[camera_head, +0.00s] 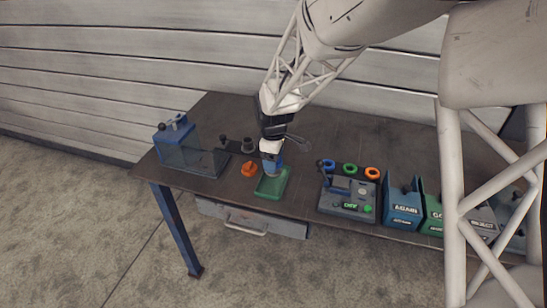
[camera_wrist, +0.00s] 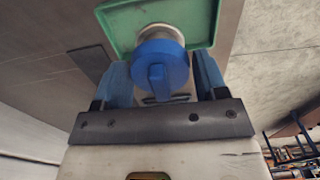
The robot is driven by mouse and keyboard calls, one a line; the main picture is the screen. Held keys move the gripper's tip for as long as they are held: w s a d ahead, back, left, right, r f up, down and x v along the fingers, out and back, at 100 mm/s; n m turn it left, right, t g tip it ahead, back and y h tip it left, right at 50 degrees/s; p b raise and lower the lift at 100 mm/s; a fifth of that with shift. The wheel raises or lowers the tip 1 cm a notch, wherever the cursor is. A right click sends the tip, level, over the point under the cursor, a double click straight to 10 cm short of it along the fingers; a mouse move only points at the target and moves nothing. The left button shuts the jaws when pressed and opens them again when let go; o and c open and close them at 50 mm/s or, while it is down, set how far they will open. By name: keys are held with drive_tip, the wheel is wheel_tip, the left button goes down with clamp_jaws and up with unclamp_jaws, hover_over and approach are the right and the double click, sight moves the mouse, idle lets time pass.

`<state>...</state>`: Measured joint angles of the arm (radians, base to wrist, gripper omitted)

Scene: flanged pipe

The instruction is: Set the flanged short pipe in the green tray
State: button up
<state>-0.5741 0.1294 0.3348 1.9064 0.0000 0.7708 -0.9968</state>
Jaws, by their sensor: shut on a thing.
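The green tray (camera_head: 282,190) lies near the table's front edge, and part of its rim and floor shows at the top of the wrist view (camera_wrist: 113,28). My gripper (camera_head: 271,160) points down over the tray. In the wrist view, my gripper's blue fingers (camera_wrist: 162,72) are shut on the flanged pipe (camera_wrist: 158,52), which shows a blue round part with a pale grey round end beyond it, toward the tray. Whether the pipe's lower end touches the tray floor, I cannot tell.
An orange piece (camera_head: 249,168) sits just left of the tray, with a dark grey cylinder (camera_head: 248,146) behind. A blue fixture (camera_head: 180,148) stands at the left. A grey station (camera_head: 348,200) with coloured rings and labelled bins (camera_head: 403,209) are at the right.

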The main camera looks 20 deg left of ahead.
drive_tip(key=shift+f, duration=2.15)
idle(1.2)
drive_tip(key=o, duration=1.1)
drive_tip(key=shift+o, duration=0.2)
drive_tip(key=shift+r, duration=0.15)
drive_tip(key=shift+r, duration=3.35)
